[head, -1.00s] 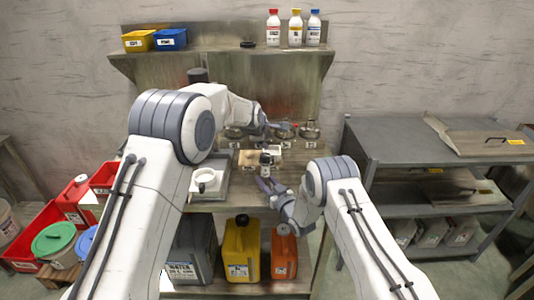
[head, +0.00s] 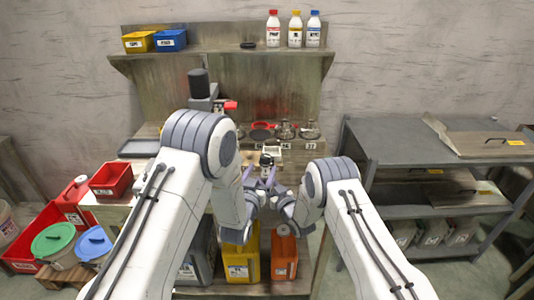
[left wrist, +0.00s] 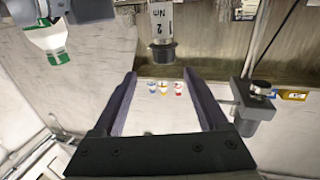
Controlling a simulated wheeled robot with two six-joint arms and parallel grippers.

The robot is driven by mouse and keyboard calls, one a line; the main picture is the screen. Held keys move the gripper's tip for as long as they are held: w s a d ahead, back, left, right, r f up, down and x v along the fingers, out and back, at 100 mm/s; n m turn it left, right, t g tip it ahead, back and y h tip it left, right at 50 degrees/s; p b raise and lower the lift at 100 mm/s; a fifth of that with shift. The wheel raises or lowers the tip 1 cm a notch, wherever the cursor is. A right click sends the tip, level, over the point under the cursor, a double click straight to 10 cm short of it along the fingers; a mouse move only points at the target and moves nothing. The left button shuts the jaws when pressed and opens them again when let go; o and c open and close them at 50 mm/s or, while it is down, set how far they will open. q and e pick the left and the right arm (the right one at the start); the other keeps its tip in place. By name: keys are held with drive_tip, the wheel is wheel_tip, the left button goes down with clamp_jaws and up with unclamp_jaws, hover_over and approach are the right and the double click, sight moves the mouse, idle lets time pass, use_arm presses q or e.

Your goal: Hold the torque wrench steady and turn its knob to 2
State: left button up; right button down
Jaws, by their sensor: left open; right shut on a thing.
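The torque wrench (head: 266,160) is small and partly hidden in the head view, between my grippers above the bench front. In the left wrist view its pale body (left wrist: 160,20) carries a "2 Nm" label and ends in a dark knob (left wrist: 162,53). My left gripper (head: 259,174) is open; in its wrist view (left wrist: 160,74) the knob lies between the finger lines, just beyond the tips, with no contact visible. My right gripper (head: 271,187) is shut on the torque wrench, though its fingers are largely hidden. The knob's setting cannot be read.
A small white box (head: 273,150) and several metal pans (head: 285,131) are on the bench behind the wrench. A grey stand with a black top (head: 198,82) is at back left. Yellow (head: 238,262) and orange (head: 285,257) canisters stand below. The wrist view shows a green-banded bottle (left wrist: 47,40).

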sight(266, 154)
use_arm(q)
drive_tip(key=x, duration=1.1)
drive_tip(key=shift+w+a+f, duration=0.25)
drive_tip(key=shift+a, duration=0.05)
drive_tip(key=shift+c, duration=0.3)
clamp_jaws()
